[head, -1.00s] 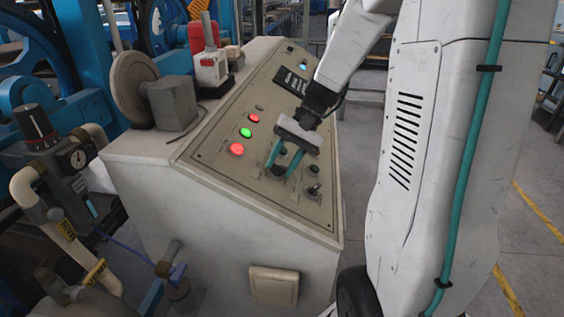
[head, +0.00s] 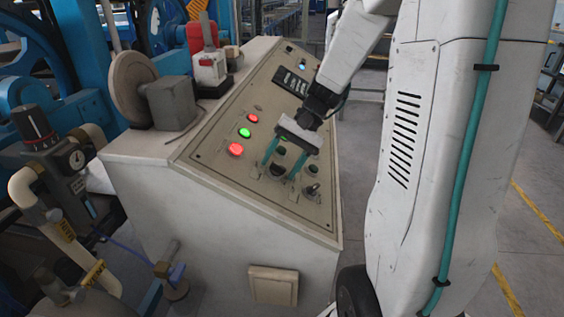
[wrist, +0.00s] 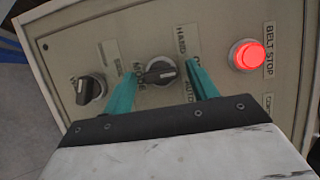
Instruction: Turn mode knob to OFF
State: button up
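The mode knob (wrist: 157,72) is a black rotary selector on the sloped beige panel (wrist: 120,42). In the wrist view its grip bar lies roughly across the picture, with its right end toward the HAND and AUTO labels. The right finger partly hides the lettering between these labels, so the exact setting is hard to read. My gripper (wrist: 163,92) is open, with one teal finger on each side of the knob and visible gaps to it. In the head view my gripper (head: 279,170) reaches down to the panel with the knob (head: 277,169) between its fingertips.
Another black knob (wrist: 88,88) sits left of the mode knob. A red lit BELT STOP button (wrist: 246,56) is just right of the right finger. Red and green lit buttons (head: 244,132) line the panel's left side. A grey block (head: 172,102) stands on the cabinet's ledge.

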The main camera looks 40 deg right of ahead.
jog(key=v, duration=0.7)
jog(key=shift+d+r, duration=0.25)
jog(key=shift+r, duration=0.1)
jog(key=s+a+r+n+h, duration=0.2)
jog(key=s+a+n+h, duration=0.5)
jog(key=s+a, duration=0.7)
jog(key=shift+s+a+n+t, duration=0.2)
jog(key=shift+s+n+t, duration=0.15)
jog(key=shift+s, duration=1.85)
